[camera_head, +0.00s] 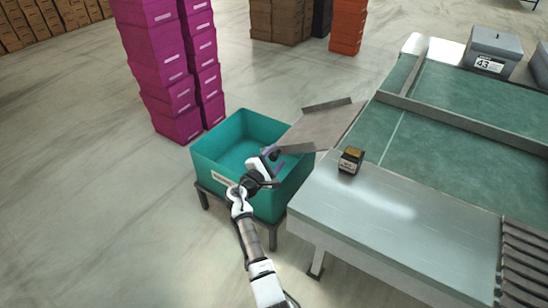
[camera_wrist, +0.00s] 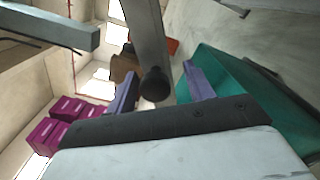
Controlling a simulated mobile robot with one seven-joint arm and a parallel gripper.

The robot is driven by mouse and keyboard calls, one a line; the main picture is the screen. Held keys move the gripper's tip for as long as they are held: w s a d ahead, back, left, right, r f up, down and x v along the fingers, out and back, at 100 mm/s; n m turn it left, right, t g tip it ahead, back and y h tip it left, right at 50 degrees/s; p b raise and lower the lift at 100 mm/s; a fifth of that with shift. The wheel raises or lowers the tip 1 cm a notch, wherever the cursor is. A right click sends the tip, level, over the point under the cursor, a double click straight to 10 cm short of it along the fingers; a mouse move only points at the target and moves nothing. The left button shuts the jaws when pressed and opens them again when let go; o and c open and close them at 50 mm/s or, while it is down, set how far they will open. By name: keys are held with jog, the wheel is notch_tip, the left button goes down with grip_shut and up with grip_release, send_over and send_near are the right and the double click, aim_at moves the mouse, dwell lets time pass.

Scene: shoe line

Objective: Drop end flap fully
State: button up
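The end flap (camera_head: 322,128) is a grey metal plate with raised side edges at the conveyor's left end. It reaches over the right part of the teal bin (camera_head: 208,165); its exact tilt is hard to tell. My gripper (camera_head: 274,161) is above the bin, close to the flap's near left corner. In the wrist view my gripper (camera_wrist: 160,82) has its two fingers apart. A grey metal bar (camera_wrist: 146,30) ending in a black round knob (camera_wrist: 155,84) shows between them, with gaps on both sides. I cannot tell whether the knob touches either finger.
The bin stands on a dark low stand. A small black-and-tan box (camera_head: 350,160) sits on the conveyor's metal end (camera_head: 380,205). Magenta box stacks (camera_head: 155,60) stand behind the bin. A grey box marked 43 (camera_head: 492,52) is at the far right. The floor at left is clear.

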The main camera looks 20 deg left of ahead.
jog(key=shift+a, duration=0.15)
jog(key=v, duration=1.3)
jog(key=shift+s+b, duration=0.4)
jog(key=shift+a+r, duration=0.15)
